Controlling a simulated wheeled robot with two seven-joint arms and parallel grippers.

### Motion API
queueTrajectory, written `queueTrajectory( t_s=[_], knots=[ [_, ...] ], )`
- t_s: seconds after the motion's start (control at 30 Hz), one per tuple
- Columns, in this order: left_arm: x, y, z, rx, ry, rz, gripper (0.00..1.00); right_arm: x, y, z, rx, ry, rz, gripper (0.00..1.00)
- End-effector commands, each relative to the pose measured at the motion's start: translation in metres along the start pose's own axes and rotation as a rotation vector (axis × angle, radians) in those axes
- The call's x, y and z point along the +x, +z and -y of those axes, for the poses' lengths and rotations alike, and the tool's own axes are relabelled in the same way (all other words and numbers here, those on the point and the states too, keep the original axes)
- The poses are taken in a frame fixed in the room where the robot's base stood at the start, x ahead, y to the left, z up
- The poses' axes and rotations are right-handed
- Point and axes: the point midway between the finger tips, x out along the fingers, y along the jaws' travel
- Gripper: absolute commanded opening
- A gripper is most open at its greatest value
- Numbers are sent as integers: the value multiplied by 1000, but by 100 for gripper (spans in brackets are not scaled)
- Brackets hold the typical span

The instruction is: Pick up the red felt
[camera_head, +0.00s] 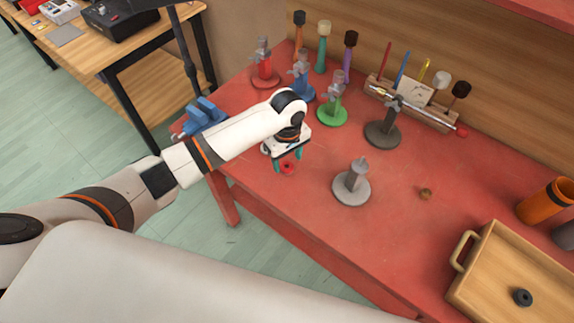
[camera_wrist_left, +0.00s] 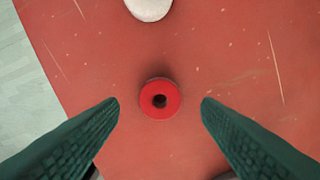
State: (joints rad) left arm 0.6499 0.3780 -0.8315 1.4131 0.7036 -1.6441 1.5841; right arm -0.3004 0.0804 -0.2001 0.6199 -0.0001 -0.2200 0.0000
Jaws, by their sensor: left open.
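The red felt (camera_head: 288,168) is a small red ring with a dark centre hole, lying on the red bench top (camera_head: 300,205) near its left front edge. In the left wrist view the red felt (camera_wrist_left: 160,98) sits midway between my fingertips and a little beyond them. My left gripper (camera_head: 287,160) is open above the felt, its green fingers (camera_wrist_left: 160,102) spread to either side with clear gaps. The fingers do not appear to touch the felt. My right gripper is not in view.
A grey stand (camera_head: 352,186) is right of the felt. Red (camera_head: 264,72), blue (camera_head: 302,82), green (camera_head: 332,108) and dark (camera_head: 382,133) stands are behind. A blue vise (camera_head: 203,117) is at the left edge. A wooden tray (camera_head: 480,290) holds a dark ring (camera_head: 522,297).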

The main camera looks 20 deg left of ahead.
Motion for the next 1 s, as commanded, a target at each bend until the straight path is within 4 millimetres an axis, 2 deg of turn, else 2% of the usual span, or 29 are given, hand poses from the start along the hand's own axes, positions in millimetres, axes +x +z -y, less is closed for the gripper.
queueTrajectory(
  t_s=[0.1, 0.2, 0.43, 0.47, 0.7, 0.73, 1.0],
  knots=[
    [16, -1, 0, -1, 1, 0, 58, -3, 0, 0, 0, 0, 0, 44],
    [23, -1, 0, 1, 0, 1, 58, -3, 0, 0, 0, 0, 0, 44],
    [25, -1, 0, 1, -2, 1, 58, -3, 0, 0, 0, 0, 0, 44],
    [25, -1, 0, 1, -2, 1, 55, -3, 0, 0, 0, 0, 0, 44],
    [25, -1, 0, 1, -1, 1, 16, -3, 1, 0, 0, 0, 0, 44],
    [25, -1, 0, 1, -1, 1, 13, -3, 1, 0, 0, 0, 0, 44],
    [25, -1, 0, 1, -1, 1, 12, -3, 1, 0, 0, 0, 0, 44]
  ],
)
